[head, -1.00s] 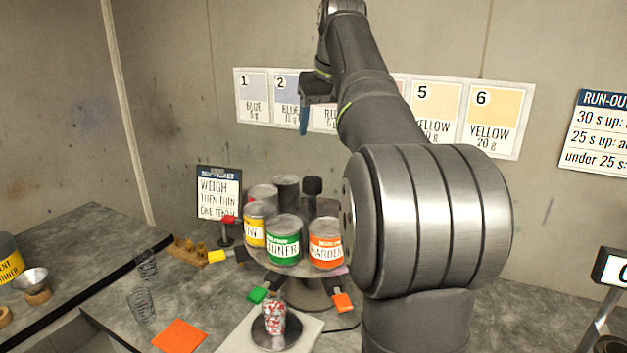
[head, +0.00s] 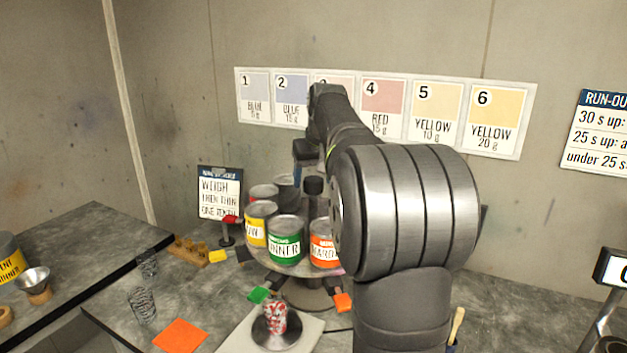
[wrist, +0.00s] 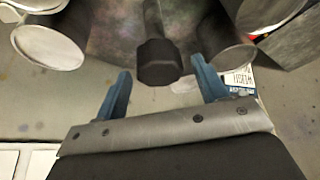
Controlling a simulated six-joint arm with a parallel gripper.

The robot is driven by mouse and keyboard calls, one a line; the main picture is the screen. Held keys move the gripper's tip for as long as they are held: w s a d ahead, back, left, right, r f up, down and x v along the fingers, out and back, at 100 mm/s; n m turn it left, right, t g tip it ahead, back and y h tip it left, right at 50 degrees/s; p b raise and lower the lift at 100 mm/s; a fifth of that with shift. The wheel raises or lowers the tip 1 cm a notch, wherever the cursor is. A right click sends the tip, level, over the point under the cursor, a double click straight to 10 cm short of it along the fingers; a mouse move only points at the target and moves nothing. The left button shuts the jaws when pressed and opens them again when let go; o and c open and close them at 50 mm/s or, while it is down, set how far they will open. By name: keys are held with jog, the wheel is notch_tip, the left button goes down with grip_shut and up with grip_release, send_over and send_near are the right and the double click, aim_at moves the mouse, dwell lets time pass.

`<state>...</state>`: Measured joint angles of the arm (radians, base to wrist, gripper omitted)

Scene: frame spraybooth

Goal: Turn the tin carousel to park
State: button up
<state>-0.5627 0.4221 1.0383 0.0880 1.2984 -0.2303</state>
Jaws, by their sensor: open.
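The tin carousel (head: 302,268) is a round turntable on a pedestal, carrying several tins. Its yellow tin (head: 258,226), green tin (head: 286,240) and orange tin (head: 323,245) face the camera. A black knob (head: 313,186) stands on a post among the tins; it also shows in the wrist view (wrist: 158,62). My gripper (wrist: 161,75) is open and empty, its blue fingers to either side of the knob in that view. I cannot tell whether the fingertips reach around it. In the head view my arm hides the carousel's right side. No park label is readable.
Coloured tabs stand around the carousel: red (head: 231,219), yellow (head: 218,256), green (head: 259,295) and orange (head: 342,302). A speckled cup (head: 275,317) stands on a scale in front. A small sign (head: 219,200) stands behind left. Wire-like cups (head: 142,304) stand left.

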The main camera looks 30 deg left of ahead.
jog(key=shift+w+a+f, duration=0.15)
jog(key=shift+f, duration=0.45)
jog(key=c, duration=1.4)
